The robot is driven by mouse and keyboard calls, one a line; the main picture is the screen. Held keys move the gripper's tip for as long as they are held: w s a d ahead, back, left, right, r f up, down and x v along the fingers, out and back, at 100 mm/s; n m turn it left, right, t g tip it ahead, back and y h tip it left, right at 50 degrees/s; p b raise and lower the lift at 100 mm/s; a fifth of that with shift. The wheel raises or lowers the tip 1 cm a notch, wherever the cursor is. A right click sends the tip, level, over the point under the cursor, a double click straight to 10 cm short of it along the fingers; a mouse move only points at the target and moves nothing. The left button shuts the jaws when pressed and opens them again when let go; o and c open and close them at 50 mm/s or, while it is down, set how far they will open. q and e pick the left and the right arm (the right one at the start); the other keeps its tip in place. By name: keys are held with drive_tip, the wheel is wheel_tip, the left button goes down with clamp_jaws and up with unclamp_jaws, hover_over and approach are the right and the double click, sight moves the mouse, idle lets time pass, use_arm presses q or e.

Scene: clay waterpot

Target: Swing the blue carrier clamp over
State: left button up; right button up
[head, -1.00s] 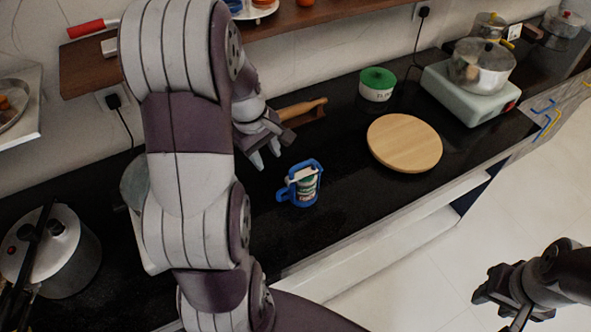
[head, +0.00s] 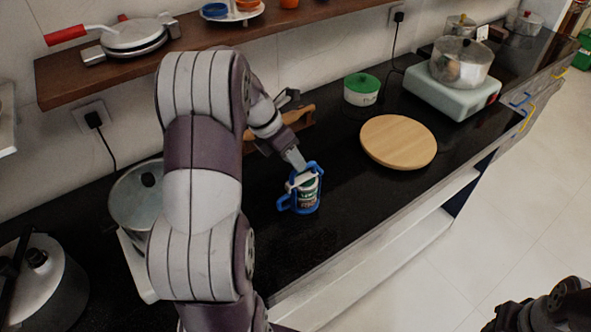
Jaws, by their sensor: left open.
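The blue carrier clamp (head: 283,203) stands on the black counter around a small can (head: 308,197) with a green and white label. Its blue frame rises over the can, and a white piece lies across the top. My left gripper (head: 295,160) is open, with its fingertips right at the upper left of the carrier. I cannot tell whether a finger touches it. My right gripper (head: 508,316) is at the lower right over the floor, partly cut off by the frame, and its jaws cannot be made out.
A round wooden board (head: 398,142) lies right of the carrier. A green-lidded tub (head: 361,89) and a wooden rack (head: 298,118) stand behind. A pot (head: 461,62) sits on a pale stove (head: 452,92). The counter in front of the carrier is clear.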

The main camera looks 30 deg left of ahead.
sight(311, 164)
use_arm(q)
drive_tip(key=x, duration=0.2)
drive_tip(key=shift+w+d+f, duration=0.1)
drive_tip(key=shift+w+f, duration=0.1)
drive_tip(key=shift+s, duration=0.1)
clamp_jaws()
drive_tip(key=r+p, duration=0.1)
drive_tip(key=p, duration=0.3)
drive_tip(key=w+r+g+p, duration=0.1)
drive_tip(key=p, duration=0.3)
drive_tip(key=r+g+p, duration=0.1)
drive_tip(key=p, duration=0.3)
drive_tip(key=shift+w+d+y, duration=0.15)
drive_tip(key=shift+d+y, duration=0.15)
drive_tip(key=shift+d, duration=0.05)
drive_tip(key=w+g+y+p, duration=0.1)
drive_tip(key=g+p, duration=0.1)
drive_tip(key=p, duration=0.5)
drive_tip(key=w+d+g+y+p, duration=0.1)
drive_tip(key=w+g+p, duration=0.1)
drive_tip(key=p, duration=0.5)
drive_tip(key=shift+r+n, duration=0.15)
drive_tip(key=shift+n, duration=0.15)
drive_tip(key=shift+w+d+f+p, duration=0.15)
drive_tip(key=shift+f+p, duration=0.15)
drive_tip(key=shift+p, duration=0.2)
